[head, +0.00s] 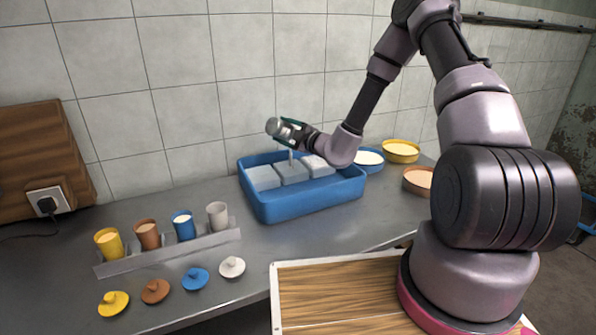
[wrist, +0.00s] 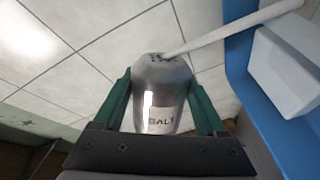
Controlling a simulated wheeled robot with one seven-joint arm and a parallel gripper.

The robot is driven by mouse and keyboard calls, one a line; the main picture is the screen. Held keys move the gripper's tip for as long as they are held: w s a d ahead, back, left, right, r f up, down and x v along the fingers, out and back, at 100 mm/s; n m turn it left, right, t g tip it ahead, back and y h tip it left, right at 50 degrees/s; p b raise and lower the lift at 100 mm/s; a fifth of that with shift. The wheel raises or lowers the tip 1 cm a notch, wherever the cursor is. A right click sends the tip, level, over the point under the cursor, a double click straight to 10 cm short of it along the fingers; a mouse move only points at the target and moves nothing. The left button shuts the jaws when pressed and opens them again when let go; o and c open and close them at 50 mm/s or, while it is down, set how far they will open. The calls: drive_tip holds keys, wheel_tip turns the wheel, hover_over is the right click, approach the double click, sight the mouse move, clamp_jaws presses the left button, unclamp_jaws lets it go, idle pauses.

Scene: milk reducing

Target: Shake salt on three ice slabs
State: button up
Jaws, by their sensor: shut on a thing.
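A metal salt shaker (wrist: 160,85) with a "SALT" label is held between the green fingers of my gripper (wrist: 158,100). In the head view the shaker (head: 273,126) lies tipped in my gripper (head: 290,131), above the blue tray (head: 300,207). The tray holds three white slabs: left (head: 263,178), middle (head: 291,173) and right (head: 317,167). A thin white stream (head: 290,156) falls toward the middle slab. In the wrist view the stream (wrist: 220,35) leaves the holed top of the shaker, and one slab (wrist: 288,70) shows beside the blue tray wall (wrist: 237,65).
Several coloured cups stand in a grey rack (head: 170,250) at left, with knobbed lids such as the yellow one (head: 113,303) in front. Shallow bowls, blue (head: 369,160), yellow (head: 401,151) and orange (head: 418,181), stand right of the tray. A tiled wall is behind.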

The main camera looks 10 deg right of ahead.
drive_tip(key=shift+r, duration=0.95)
drive_tip(key=shift+f, duration=1.8)
drive_tip(key=shift+a, duration=0.1)
drive_tip(key=s+a, duration=0.3)
drive_tip(key=a, duration=0.7)
drive_tip(key=shift+s, duration=0.2)
idle(0.4)
drive_tip(key=shift+r, duration=0.1)
